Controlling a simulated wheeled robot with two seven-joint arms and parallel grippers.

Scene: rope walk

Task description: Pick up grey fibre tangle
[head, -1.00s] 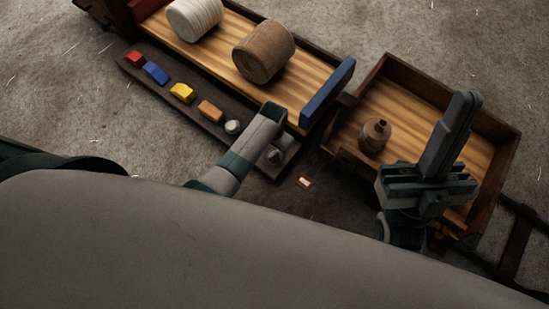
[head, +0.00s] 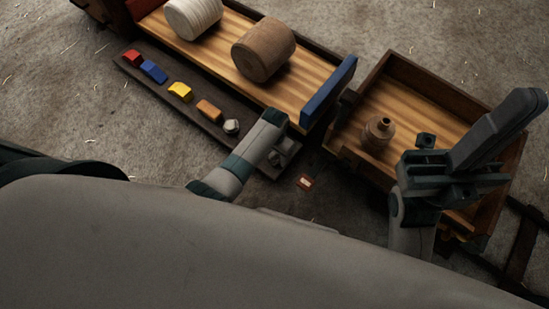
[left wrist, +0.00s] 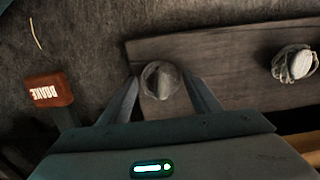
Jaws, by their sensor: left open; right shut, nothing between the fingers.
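A small grey rounded lump (head: 277,158) lies at the near right end of the dark board. In the left wrist view this lump (left wrist: 160,80) shows between the fingertips of my open left gripper (left wrist: 162,88). I cannot tell whether the fingers touch it. A paler lump with strand-like edges (left wrist: 296,64) lies farther along the board; it also shows in the head view (head: 231,126). I cannot tell for sure which is the grey fibre tangle. My right gripper (head: 525,105) is shut and empty, above the right tray.
The dark board (head: 211,130) also carries red, blue, yellow and orange blocks. Behind it a long wooden tray (head: 205,55) holds two spools. A red-brown tag reading BRAKE (left wrist: 48,90) is beside the left gripper.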

